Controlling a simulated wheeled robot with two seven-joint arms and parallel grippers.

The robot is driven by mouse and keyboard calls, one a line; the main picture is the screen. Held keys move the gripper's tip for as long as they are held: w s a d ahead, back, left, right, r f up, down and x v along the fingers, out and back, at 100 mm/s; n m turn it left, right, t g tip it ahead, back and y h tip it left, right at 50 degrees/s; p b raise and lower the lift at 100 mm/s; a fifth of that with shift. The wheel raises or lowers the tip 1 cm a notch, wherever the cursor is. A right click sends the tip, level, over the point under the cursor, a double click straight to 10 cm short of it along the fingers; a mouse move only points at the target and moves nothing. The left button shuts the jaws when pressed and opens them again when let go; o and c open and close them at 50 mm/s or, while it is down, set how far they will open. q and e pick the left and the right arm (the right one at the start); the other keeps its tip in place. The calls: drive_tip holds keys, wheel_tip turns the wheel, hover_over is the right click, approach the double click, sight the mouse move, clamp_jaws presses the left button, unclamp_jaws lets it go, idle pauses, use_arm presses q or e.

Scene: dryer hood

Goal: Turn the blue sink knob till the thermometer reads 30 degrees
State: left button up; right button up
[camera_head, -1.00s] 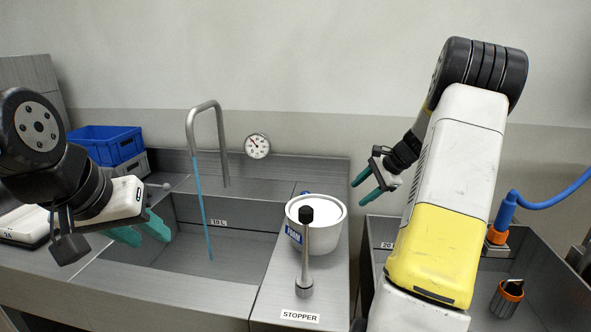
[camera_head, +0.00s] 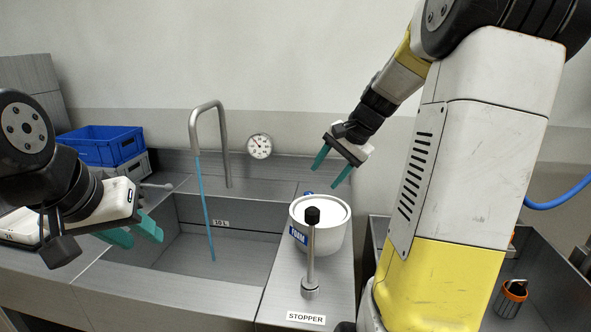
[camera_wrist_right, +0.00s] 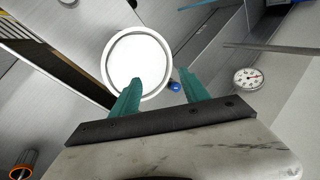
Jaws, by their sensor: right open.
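The blue sink knob (camera_head: 308,193) shows only as a small blue patch behind the white pot; it is clearer in the right wrist view (camera_wrist_right: 174,87). The round white thermometer (camera_head: 259,146) is on the back wall of the sink; it also shows in the right wrist view (camera_wrist_right: 248,78). Its dial is too small to read surely. My right gripper (camera_head: 328,176) is open and empty, pointing down above and behind the pot. In its wrist view the knob lies between the finger directions, beyond the tips. My left gripper (camera_head: 136,233) is open and empty over the sink's left side.
A white pot (camera_head: 320,240) stands on the ledge close to the knob, with a black-topped stopper post (camera_head: 311,262) in front. A grey tap (camera_head: 226,135) pours a thin blue stream into the left basin (camera_head: 165,258). A blue crate (camera_head: 97,146) stands at the left.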

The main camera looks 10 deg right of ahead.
drive_tip(key=s+a+r+n, duration=0.3)
drive_tip(key=s+a, duration=0.1)
drive_tip(key=a, duration=0.1)
drive_tip(key=shift+s+a, duration=0.25)
drive_tip(key=shift+s, duration=0.05)
drive_tip(key=shift+r, duration=0.1)
drive_tip(key=m+g+h, duration=0.3)
drive_tip(key=m+g, duration=0.2)
hover_over(309, 193)
drive_tip(key=f, duration=1.1)
drive_tip(key=shift+s+a, duration=0.1)
drive_tip(key=shift+s, duration=0.2)
drive_tip(key=shift+w+f+h, duration=0.2)
drive_tip(key=shift+f+h, duration=0.1)
drive_tip(key=shift+f, duration=3.95)
